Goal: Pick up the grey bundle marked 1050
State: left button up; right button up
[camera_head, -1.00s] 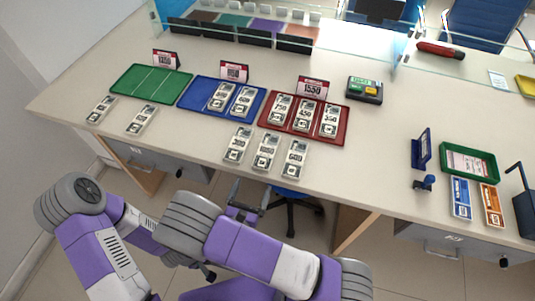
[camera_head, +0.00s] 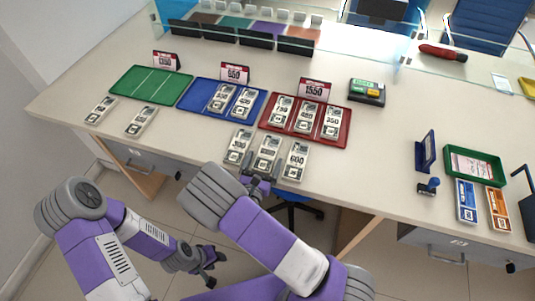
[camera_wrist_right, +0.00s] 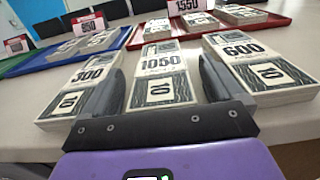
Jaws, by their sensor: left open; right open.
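The grey bundle marked 1050 (camera_head: 266,153) lies on the counter in front of the red tray, between the bundle marked 300 (camera_head: 239,145) and the bundle marked 600 (camera_head: 296,161). In the right wrist view the 1050 bundle (camera_wrist_right: 162,72) lies ahead, with its near end between the two open fingers. My right gripper (camera_wrist_right: 157,85) is open and empty, at the near end of this bundle; in the head view it (camera_head: 261,180) is at the counter's front edge. My left gripper (camera_head: 209,267) is open, low in front of the counter and away from the bundles.
The blue tray (camera_head: 201,101) holds two bundles, and the green tray (camera_head: 150,84) is empty. The neighbouring bundles lie close on both sides.

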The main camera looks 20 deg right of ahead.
jog(key=c, duration=1.1)
